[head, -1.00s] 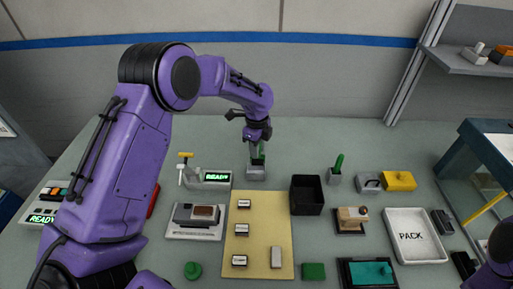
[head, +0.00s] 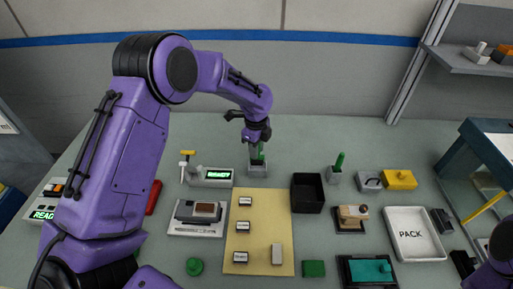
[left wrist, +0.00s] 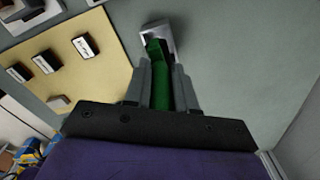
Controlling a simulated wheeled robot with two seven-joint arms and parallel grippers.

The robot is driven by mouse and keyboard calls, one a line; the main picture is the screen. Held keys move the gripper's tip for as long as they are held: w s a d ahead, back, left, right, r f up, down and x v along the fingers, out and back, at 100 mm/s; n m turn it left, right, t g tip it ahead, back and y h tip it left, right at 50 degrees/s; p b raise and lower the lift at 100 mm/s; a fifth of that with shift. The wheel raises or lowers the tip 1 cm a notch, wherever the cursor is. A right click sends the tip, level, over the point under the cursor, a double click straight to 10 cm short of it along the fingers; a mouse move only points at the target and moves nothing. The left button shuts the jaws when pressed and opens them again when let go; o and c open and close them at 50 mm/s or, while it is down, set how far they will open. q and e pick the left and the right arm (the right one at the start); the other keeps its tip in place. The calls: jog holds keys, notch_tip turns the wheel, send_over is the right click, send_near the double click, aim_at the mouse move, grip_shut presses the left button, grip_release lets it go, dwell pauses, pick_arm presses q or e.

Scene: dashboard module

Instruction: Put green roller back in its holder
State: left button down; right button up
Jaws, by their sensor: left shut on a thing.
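My left gripper (head: 257,148) is shut on the green roller (head: 261,153) above a small grey holder (head: 257,170) at the back of the table. In the left wrist view the green roller (left wrist: 160,82) lies between the two grey fingers (left wrist: 160,85). Its far end reaches the opening of the grey holder (left wrist: 155,30). I cannot tell how deep the roller sits in it. My right gripper is not in view; only a purple part of my right arm shows at the lower right corner.
A small display unit (head: 212,178) stands just left of the holder, a black open box (head: 307,194) to its right. Another green-topped item stands in a grey block (head: 334,177) further right. A tan mat (head: 262,215) lies in front; a white PACK tray (head: 417,257) is at right.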

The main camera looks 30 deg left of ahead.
pick_arm(q)
jog(key=shift+r+p, duration=0.1)
jog(key=shift+p, duration=0.25)
jog(key=shift+w, duration=0.1)
jog(key=shift+f+b, duration=1.35)
jog(key=shift+f, duration=1.35)
jog(key=c, duration=0.8)
grip_release()
jog(key=shift+c, duration=0.2)
jog(key=shift+r, duration=0.15)
notch_tip(320, 180, up, 10)
jog(key=b, duration=0.2)
jog(key=shift+f+b, duration=0.2)
jog(key=shift+b, duration=0.15)
jog(key=shift+r, duration=0.4)
